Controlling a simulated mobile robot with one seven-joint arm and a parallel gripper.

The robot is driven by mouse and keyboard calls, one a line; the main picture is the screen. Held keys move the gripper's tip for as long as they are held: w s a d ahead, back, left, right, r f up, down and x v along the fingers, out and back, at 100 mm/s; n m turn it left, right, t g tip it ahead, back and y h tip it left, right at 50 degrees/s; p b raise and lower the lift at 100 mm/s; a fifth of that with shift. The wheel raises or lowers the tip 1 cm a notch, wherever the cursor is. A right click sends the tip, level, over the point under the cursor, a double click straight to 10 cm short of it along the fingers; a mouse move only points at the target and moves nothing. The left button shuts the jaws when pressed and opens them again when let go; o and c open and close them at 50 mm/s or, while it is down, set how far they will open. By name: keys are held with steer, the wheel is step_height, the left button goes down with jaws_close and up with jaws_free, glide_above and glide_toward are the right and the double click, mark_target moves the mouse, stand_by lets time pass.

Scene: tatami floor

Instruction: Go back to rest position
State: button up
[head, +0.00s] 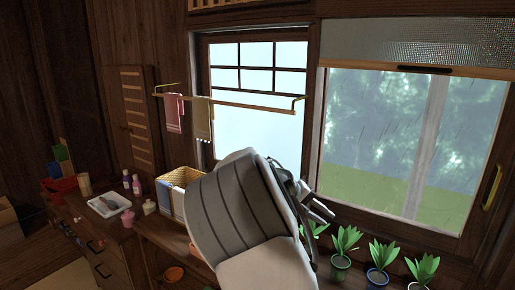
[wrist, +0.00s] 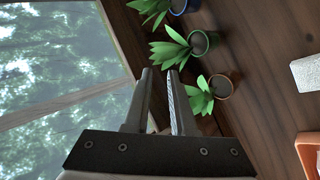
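My gripper (head: 319,204) is raised in front of the window, right of the middle in the head view. My pale arm hides part of the shelf and the window frame behind it. In the wrist view my gripper (wrist: 160,72) has its two fingers apart, with nothing between them. Potted plants show beyond and to the right of the fingertips: one in a green pot (wrist: 203,44), one in a reddish-brown pot (wrist: 221,87) and one in a blue pot (wrist: 178,6).
A window (head: 395,140) is behind the arm. A rail (head: 230,104) holds two towels. A basket (head: 180,178), a white tray (head: 108,206), small bottles and a red box (head: 62,186) stand on the left. Potted plants (head: 378,256) line the shelf at lower right.

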steer(key=s+a+r+m+t+y+p, duration=0.1)
steer(key=s+r+y+p, duration=0.2)
steer(key=s, duration=1.3)
steer(key=s+a+r+t+y+p, duration=0.2)
steer(key=s+r+y, duration=0.4)
steer(key=s, duration=1)
step_height(320, 180, up, 3)
steer(key=shift+s+r+m+y+p, duration=0.2)
steer(key=shift+s+m+y+p, duration=0.05)
steer(key=shift+m+y+p, duration=0.2)
